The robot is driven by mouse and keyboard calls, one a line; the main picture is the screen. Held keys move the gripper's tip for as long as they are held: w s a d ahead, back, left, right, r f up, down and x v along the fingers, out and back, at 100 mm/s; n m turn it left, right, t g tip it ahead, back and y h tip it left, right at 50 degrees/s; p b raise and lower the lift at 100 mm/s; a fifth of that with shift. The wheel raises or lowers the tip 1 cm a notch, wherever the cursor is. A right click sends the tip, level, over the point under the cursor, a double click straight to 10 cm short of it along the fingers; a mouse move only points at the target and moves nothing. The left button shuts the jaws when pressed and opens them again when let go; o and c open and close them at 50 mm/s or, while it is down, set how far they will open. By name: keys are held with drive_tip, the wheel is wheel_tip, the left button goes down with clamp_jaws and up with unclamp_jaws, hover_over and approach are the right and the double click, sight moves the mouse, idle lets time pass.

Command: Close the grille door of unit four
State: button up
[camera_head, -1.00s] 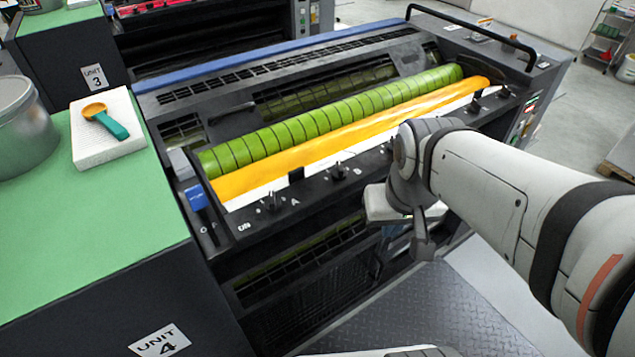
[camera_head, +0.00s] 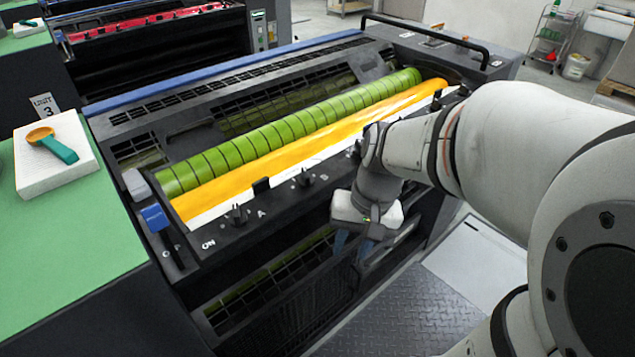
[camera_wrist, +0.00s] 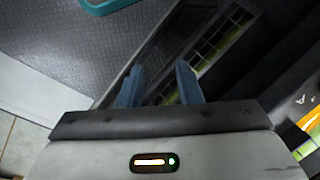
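The grille door (camera_head: 305,312) is a dark mesh panel low on the front of the press unit, below the control ledge. It appears to lean outward, with a green roller behind mesh showing above it; how far it stands open is hard to tell. My gripper (camera_head: 352,248) hangs in front of the ledge, fingers pointing down near the door's upper edge. In the wrist view, the two blue-grey fingers (camera_wrist: 159,86) stand apart, with dark grille parts beyond and between them. Whether they touch the door I cannot tell.
A green-topped cabinet (camera_head: 60,240) at the left bears a white block (camera_head: 55,170) with an orange-and-teal scoop (camera_head: 52,146). A tread-plate step (camera_head: 410,320) lies below the press. A teal object (camera_wrist: 105,4) edges into the wrist view. Floor at the right is partly hidden by my arm.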

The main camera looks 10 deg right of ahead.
drive_tip(key=w+d+f+m+g+y+b, duration=0.1)
drive_tip(key=w+f+m+y+b, duration=0.25)
drive_tip(key=f, duration=0.45)
drive_tip(key=w+f+m+g+y+b, duration=0.1)
drive_tip(key=w+f+m+y+b, duration=0.25)
drive_tip(key=f, duration=0.45)
drive_tip(key=m+t+y+b, duration=0.2)
drive_tip(key=m+t+b, duration=1.35)
drive_tip(key=m, duration=0.25)
approach(358, 290)
wheel_tip(358, 290, up, 2)
drive_tip(key=w+a, duration=0.1)
drive_tip(key=w, duration=0.2)
drive_tip(key=x, duration=0.2)
drive_tip(key=b+x, duration=0.1)
drive_tip(key=x, duration=0.2)
drive_tip(key=r+x, duration=0.1)
drive_tip(key=x, duration=0.1)
drive_tip(key=shift+a+b, duration=0.3)
drive_tip(key=shift+a, duration=0.05)
drive_tip(key=shift+c, duration=0.3)
clamp_jaws()
